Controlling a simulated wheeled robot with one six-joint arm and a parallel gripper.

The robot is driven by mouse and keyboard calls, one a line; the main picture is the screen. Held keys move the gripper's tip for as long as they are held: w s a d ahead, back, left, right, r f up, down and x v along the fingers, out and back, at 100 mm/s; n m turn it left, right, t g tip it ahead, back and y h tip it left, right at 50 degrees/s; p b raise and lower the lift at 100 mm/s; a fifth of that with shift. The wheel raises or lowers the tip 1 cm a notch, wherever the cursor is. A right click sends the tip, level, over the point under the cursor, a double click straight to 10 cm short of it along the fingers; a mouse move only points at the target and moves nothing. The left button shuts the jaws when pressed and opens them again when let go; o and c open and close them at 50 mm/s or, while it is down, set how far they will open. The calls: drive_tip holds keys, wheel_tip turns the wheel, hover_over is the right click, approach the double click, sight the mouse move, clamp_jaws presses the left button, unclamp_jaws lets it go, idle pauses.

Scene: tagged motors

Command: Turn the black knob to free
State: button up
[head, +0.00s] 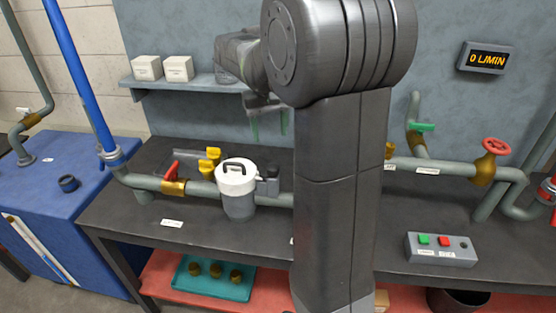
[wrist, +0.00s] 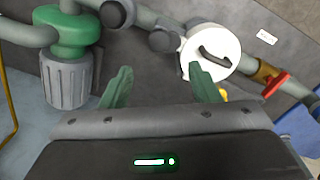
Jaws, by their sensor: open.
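Several dark parts show, and I cannot tell for sure which is the black knob. A small black round part (head: 462,244) sits at the right end of the grey button box. In the wrist view, a dark round knob (wrist: 117,13) and another dark round part (wrist: 163,40) are by the grey pipes, beyond my fingers. My gripper (wrist: 162,82) is open and empty, its two green fingers apart. In the head view my gripper (head: 269,126) hangs over the bench's back, above and behind the white-lidded canister (head: 237,178). No marking reading "free" is legible.
Grey pipes with a red lever (head: 171,171), yellow fittings (head: 209,160) and a red handwheel (head: 496,146) run along the bench. A shelf with two white boxes (head: 178,68) is on the back panel. My arm hides the bench's middle. The front right bench top is fairly clear.

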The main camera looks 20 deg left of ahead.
sight(272, 166)
drive_tip(key=f, duration=1.1)
drive_tip(key=shift+w+d+f, duration=0.15)
drive_tip(key=shift+d, duration=0.05)
drive_tip(key=c, duration=1)
